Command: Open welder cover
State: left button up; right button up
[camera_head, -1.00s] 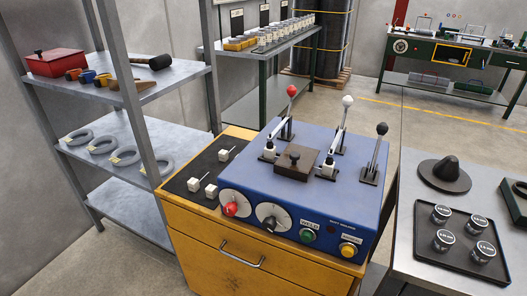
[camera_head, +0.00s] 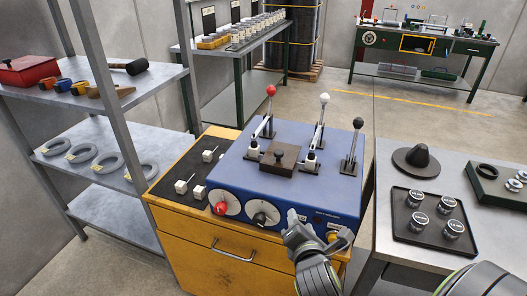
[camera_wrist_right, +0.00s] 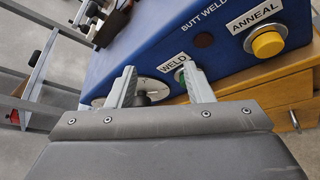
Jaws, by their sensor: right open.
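The blue butt welder (camera_head: 300,190) sits on a yellow drawer cabinet (camera_head: 228,246). Its brown cover (camera_head: 273,158) with a dark knob lies flat on the welder's top, between the levers. My right gripper (camera_head: 307,217) is in front of the welder's front panel and hides the green button in the head view. In the right wrist view the open, empty fingers (camera_wrist_right: 157,87) point at the panel. The WELD label (camera_wrist_right: 173,63) and part of the green button show between them. The yellow ANNEAL button (camera_wrist_right: 268,44) is to their right. My left gripper is out of view.
Red (camera_head: 271,91), white (camera_head: 323,98) and black (camera_head: 357,123) lever knobs stand up around the cover. Small white blocks lie on the black mat at left. A metal table (camera_head: 386,171) with a tray of canisters (camera_head: 399,229) stands at right.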

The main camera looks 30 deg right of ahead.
aim_at(279, 155)
jog(key=w+a+r+n+t+h, duration=0.1)
jog(key=w+a+r+n+t, duration=0.15)
jog(key=w+r+n, duration=0.4)
jog(key=w+d+n, duration=0.1)
jog(key=w+d, duration=0.1)
jog(key=w, duration=0.2)
jog(key=w+d+n, duration=0.1)
jog(key=w+d, duration=0.2)
jog(key=w, duration=0.2)
jog(key=w+d+n, duration=0.1)
jog(key=w+d, duration=0.2)
jog(key=w, duration=0.1)
jog(key=shift+w+d+r+t, duration=0.2)
jog(key=shift+r+t, duration=0.1)
jog(key=shift+t, duration=0.05)
jog(key=shift+c, duration=0.4)
jog(key=shift+p, duration=0.3)
grip_shut()
